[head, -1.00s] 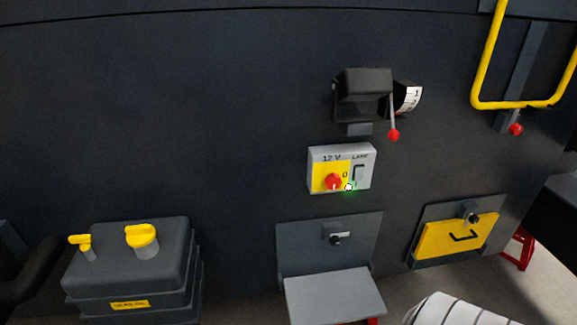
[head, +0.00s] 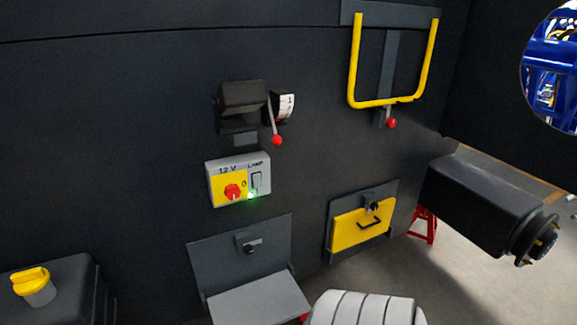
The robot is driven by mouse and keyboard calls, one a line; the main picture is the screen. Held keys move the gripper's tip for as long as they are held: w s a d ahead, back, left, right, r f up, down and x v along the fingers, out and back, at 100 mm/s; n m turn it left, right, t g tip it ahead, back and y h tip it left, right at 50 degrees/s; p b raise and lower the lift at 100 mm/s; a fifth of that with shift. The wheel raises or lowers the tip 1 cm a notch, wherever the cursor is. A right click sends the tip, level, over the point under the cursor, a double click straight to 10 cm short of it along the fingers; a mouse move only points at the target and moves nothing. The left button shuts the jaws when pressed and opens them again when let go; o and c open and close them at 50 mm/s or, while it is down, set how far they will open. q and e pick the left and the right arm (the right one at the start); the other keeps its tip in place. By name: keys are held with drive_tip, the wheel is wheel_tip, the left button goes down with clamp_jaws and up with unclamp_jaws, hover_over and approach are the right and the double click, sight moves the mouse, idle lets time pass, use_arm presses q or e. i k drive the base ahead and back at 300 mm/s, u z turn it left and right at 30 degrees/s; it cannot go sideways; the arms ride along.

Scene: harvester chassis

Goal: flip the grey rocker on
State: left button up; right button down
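The grey rocker (head: 257,182) is a small upright dark-grey switch under the LAMP label. It sits on the right, light-grey half of a control box (head: 262,160) on the dark wall. The rocker is too small here to tell which way it is tilted. A small green light (head: 251,196) glows just below it. A red rotary knob (head: 233,191) is on the box's yellow half, under the 12 V label. Neither of my grippers is in view, and nothing covers the rocker.
Above the box is a black housing (head: 241,105) with a red-tipped lever (head: 277,140). Below are a grey hinged shelf (head: 258,301), a yellow panel (head: 350,235) and a striped white object (head: 365,308). A yellow handrail (head: 354,70) is upper right. The space before the box looks clear.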

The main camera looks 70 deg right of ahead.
sight(257, 178)
drive_tip(key=k, duration=0.35)
drive_tip(key=z, duration=0.8)
drive_tip(key=i, duration=0.5)
drive_tip(key=u, duration=0.1)
